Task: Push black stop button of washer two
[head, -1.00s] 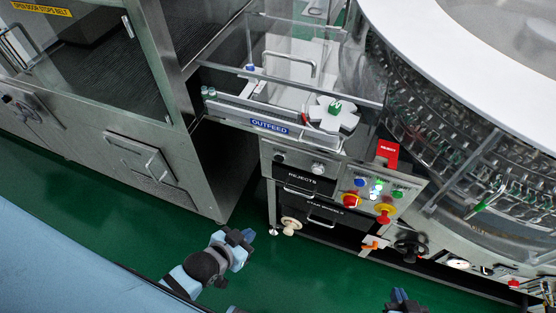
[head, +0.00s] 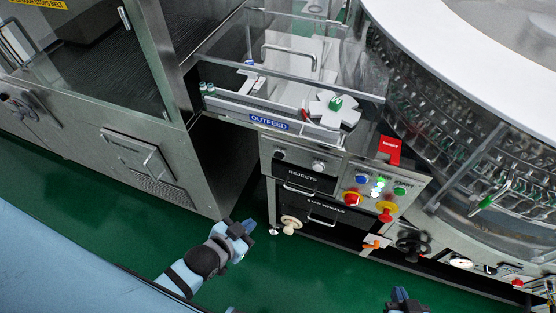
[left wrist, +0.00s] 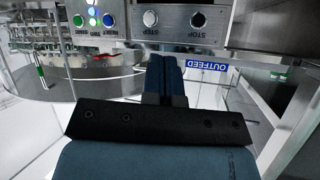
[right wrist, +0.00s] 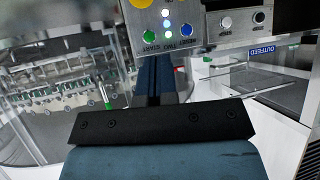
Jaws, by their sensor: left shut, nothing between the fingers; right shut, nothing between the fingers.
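The black button (head: 280,155) sits on the left of the steel panel under the OUTFEED label, beside a white button (head: 319,166). In the left wrist view the black button (left wrist: 198,19) is marked STOP and the white one STEP, both upside down. The black button also shows in the right wrist view (right wrist: 259,17). My left gripper (head: 246,228) is shut and empty, below and left of the panel, apart from it. In its wrist view its fingertips (left wrist: 165,62) lie below the two buttons. My right gripper (head: 400,293) is shut and empty at the bottom edge.
A lower panel holds blue, lit and green buttons, a red knob (head: 352,199) and a red knob on yellow (head: 386,212). Black drawers (head: 305,178) are beneath the buttons. Clear guards (head: 350,80) stand above. Green floor (head: 270,270) is free in front.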

